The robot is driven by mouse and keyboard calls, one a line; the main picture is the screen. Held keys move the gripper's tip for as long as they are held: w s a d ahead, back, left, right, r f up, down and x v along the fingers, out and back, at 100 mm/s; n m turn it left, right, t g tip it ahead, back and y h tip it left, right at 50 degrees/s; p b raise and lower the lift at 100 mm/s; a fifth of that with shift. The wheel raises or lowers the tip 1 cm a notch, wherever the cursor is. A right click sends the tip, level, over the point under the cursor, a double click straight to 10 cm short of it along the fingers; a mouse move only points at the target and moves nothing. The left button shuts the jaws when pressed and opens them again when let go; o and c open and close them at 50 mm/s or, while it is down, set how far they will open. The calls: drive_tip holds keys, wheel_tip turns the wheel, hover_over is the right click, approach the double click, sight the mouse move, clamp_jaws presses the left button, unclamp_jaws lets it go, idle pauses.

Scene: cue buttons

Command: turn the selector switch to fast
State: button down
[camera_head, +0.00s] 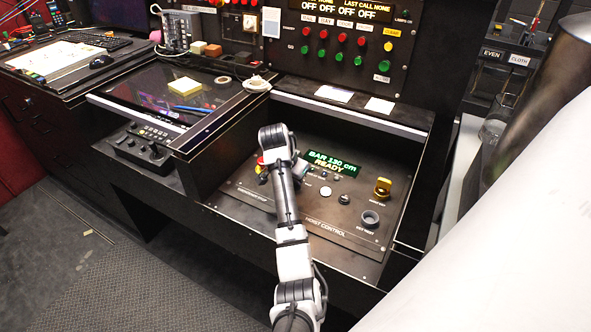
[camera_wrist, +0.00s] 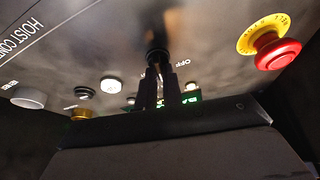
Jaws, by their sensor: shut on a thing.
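The selector switch (camera_wrist: 157,55) is a small dark knob on the hoist control panel, seen at the upper middle of the wrist view. My gripper (camera_wrist: 161,74) has its two dark fingers close together and shut on this knob. Which way the knob points is hidden by the fingers. In the head view my arm comes up from the bottom and bends down over the left part of the panel (camera_head: 230,190), covering the switch.
A red mushroom button (camera_wrist: 278,52) on a yellow ring sits near the gripper. A green display (camera_head: 333,161) reads BAR 130 cm READY. A white button (camera_head: 326,191), a yellow control (camera_head: 383,187) and a grey round control (camera_head: 370,218) lie to the right. Raised console walls border the panel.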

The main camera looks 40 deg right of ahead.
drive_tip(key=m+g+p, duration=0.1)
drive_tip(key=m+p, duration=0.1)
drive_tip(key=m, duration=0.1)
drive_tip(key=shift+m+g, duration=0.3)
drive_tip(key=shift+w+f+m+g, duration=0.1)
drive_tip(key=shift+m+g, duration=0.6)
drive_tip(key=shift+m, duration=1.1)
drive_tip(key=c, duration=1.5)
unclamp_jaws()
drive_tip(key=shift+c, duration=0.2)
drive_tip(key=p+v, duration=0.3)
drive_tip(key=v, duration=1.1)
drive_tip(key=shift+d+p, duration=0.25)
drive_tip(key=shift+p, duration=0.05)
